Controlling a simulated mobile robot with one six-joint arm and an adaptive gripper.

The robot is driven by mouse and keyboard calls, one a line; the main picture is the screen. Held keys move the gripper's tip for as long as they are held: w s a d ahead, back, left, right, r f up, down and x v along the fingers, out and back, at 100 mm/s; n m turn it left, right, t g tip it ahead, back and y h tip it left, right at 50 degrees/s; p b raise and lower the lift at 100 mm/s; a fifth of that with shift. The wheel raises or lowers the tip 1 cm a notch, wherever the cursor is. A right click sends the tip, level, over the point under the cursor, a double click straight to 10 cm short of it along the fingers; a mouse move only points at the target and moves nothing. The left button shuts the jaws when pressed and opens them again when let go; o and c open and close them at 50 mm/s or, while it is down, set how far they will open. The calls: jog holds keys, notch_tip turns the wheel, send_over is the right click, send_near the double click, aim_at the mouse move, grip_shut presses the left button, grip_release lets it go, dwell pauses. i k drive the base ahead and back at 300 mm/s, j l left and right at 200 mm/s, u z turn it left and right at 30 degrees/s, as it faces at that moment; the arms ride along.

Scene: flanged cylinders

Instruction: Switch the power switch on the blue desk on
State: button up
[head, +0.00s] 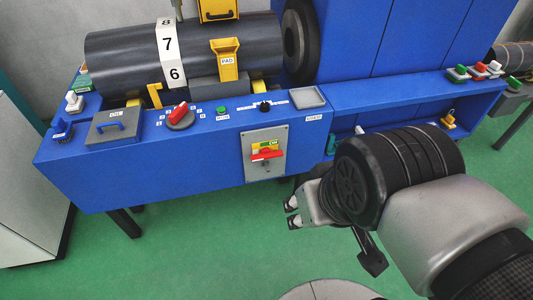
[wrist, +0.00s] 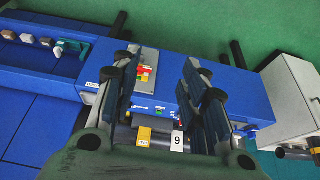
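The power switch (head: 267,155) has a red handle on a yellow plate. It sits on a grey panel (head: 250,172) on the front face of the blue desk (head: 150,172). The handle looks roughly level, with a green label above it. In the wrist view the switch panel (wrist: 146,78) shows between my fingers, some distance beyond them. My gripper (head: 292,213) is in front of the desk, lower and to the right of the switch, apart from it. Its fingers (wrist: 163,70) are spread wide with nothing between them.
On the desk top are a red rotary knob (head: 180,114), a green button (head: 222,111), a black knob (head: 264,106) and a grey tray (head: 308,97). A large dark cylinder (head: 120,62) lies behind. A pale cabinet (head: 28,185) stands left. The green floor in front is clear.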

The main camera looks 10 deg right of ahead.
aim_at(265, 153)
jog(key=i+z, duration=0.2)
jog(key=z, duration=0.15)
jog(key=i+z, duration=0.45)
jog(key=z, duration=0.25)
